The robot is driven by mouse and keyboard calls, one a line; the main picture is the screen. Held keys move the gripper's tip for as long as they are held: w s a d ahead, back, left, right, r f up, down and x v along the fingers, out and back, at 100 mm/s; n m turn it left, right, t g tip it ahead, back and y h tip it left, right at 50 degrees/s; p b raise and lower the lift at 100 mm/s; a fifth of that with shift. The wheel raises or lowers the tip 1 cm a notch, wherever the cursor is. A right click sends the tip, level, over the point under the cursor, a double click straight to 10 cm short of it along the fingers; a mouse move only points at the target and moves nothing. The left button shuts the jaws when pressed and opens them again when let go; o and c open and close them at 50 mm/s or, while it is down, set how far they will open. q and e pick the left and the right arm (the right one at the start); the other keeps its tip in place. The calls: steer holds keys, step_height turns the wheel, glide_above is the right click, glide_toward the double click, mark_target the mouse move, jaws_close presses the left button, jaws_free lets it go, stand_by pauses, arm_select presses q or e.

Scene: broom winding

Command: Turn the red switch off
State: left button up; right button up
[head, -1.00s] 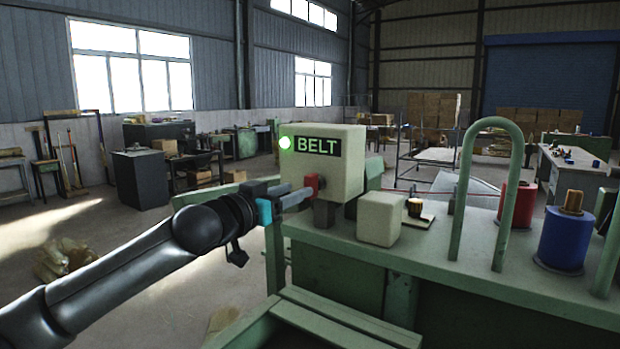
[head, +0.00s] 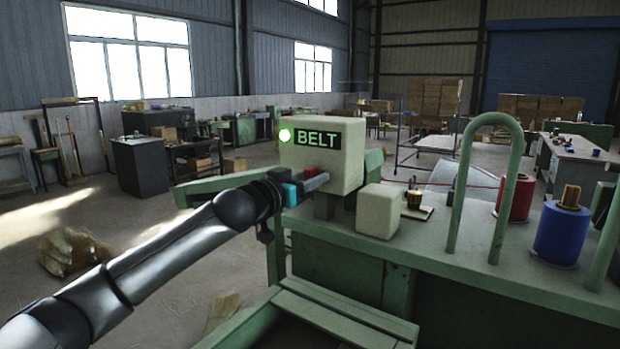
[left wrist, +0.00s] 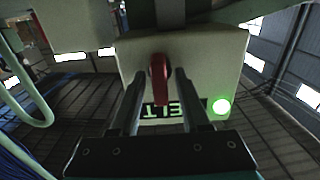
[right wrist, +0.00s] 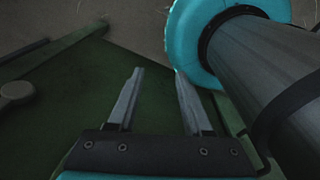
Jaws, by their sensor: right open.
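The red switch (head: 309,171) sits on the near left side of the pale BELT box (head: 347,160). The box's green lamp (head: 285,135) is lit. In the left wrist view the red switch (left wrist: 158,78) hangs as a lever between the fingers of my left gripper (left wrist: 160,74). The fingers are apart, with a gap visible on both sides of the lever. In the head view my left gripper (head: 312,184) is at the switch and partly covers it. My right gripper (right wrist: 159,72) is open and empty above a dark green surface, outside the head view.
The box stands on a green machine bench (head: 450,255). A pale block (head: 380,211) is right of the box, close to it. A green hoop (head: 490,190), a red spool (head: 518,197) and a blue spool (head: 563,232) stand further right. Open floor lies to the left.

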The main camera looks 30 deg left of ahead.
arm_select(q)
jaws_close()
stand_by(0.3)
steer(key=m+p, duration=0.2)
steer(key=p, duration=0.1)
steer(key=shift+r+m, duration=0.15)
steer(key=shift+m, duration=0.25)
steer(key=m+p, duration=0.2)
steer(key=m, duration=0.1)
steer(key=shift+d+m+p, duration=0.15)
steer(key=shift+m+p, duration=0.15)
steer(key=shift+p, duration=0.1)
steer(key=m+p, duration=0.1)
steer(key=m, duration=0.1)
steer(key=m+p, duration=0.2)
steer(key=m, duration=0.1)
steer(key=shift+d+f+m, duration=0.1)
steer(key=shift+f+m, duration=0.1)
steer(key=shift+m, duration=0.1)
steer(key=m+p, duration=0.1)
steer(key=m, duration=0.2)
steer(key=shift+f, duration=0.1)
steer(key=shift+f+m+p, duration=0.1)
steer(key=shift+m+p, duration=0.5)
steer(key=shift+m, duration=0.8)
